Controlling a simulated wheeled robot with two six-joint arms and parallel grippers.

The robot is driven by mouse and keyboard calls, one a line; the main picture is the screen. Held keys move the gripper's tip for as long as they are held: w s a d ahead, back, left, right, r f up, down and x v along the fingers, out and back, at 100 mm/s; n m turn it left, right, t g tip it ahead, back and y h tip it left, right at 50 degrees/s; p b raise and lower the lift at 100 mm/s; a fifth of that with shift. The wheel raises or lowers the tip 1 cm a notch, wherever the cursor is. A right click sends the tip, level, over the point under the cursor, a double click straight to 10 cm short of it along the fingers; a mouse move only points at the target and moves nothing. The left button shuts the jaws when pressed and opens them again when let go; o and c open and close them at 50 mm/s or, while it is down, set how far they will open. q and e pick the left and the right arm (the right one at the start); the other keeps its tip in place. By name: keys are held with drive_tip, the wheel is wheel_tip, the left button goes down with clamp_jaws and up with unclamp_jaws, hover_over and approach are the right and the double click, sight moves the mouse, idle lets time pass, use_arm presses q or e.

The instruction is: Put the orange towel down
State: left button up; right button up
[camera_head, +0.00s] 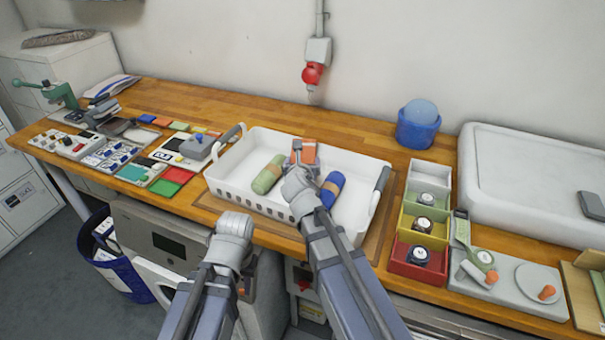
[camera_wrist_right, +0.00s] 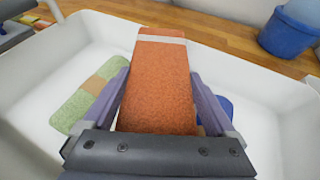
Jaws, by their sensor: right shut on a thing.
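The orange towel (camera_head: 306,151) is a folded or rolled bundle with a pale band, over the white basket (camera_head: 235,195). My right gripper (camera_head: 299,158) is shut on it; in the right wrist view the towel (camera_wrist_right: 158,80) sits between the two fingers (camera_wrist_right: 160,105). I cannot tell whether the towel touches the basket floor. A rolled green towel (camera_head: 267,174) lies in the basket to its left, and a rolled blue towel (camera_head: 332,188) to its right. My left gripper (camera_head: 235,226) is in front of the basket, apart from it; its fingers are not clearly shown.
Right of the basket stand coloured bins (camera_head: 419,258) holding round dials or watches. A blue tub (camera_head: 417,130) is behind them, and a large white lidded box (camera_head: 525,170) is at right. Small cards and tools cover the bench (camera_head: 190,98) at left.

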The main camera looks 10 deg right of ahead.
drive_tip(key=shift+f+b, duration=1.3)
drive_tip(key=shift+f, duration=0.3)
drive_tip(key=shift+f+b, duration=0.55)
drive_tip(key=shift+f, duration=0.05)
drive_tip(key=o, duration=1)
